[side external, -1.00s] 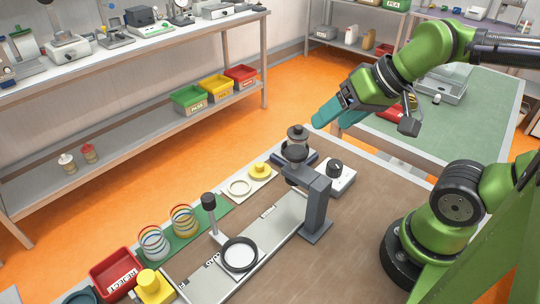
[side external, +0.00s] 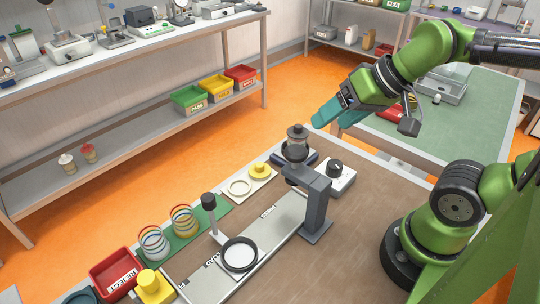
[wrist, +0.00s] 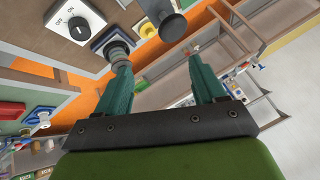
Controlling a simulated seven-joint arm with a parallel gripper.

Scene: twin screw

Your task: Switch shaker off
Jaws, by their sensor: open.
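A white switch box with a black knob (side external: 336,167) stands on the brown bench beside the dark shaker stand (side external: 316,205). In the wrist view the knob (wrist: 79,28) sits between OFF and ON lettering; I cannot tell which it points to.
Along the bench lie a yellow knob on a white plate (side external: 260,170), coloured wire coils (side external: 184,220), a black-rimmed ring (side external: 240,256) and a red REJECT tray (side external: 113,274). A green-topped table (side external: 440,150) stands behind. The bench right of the stand is clear.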

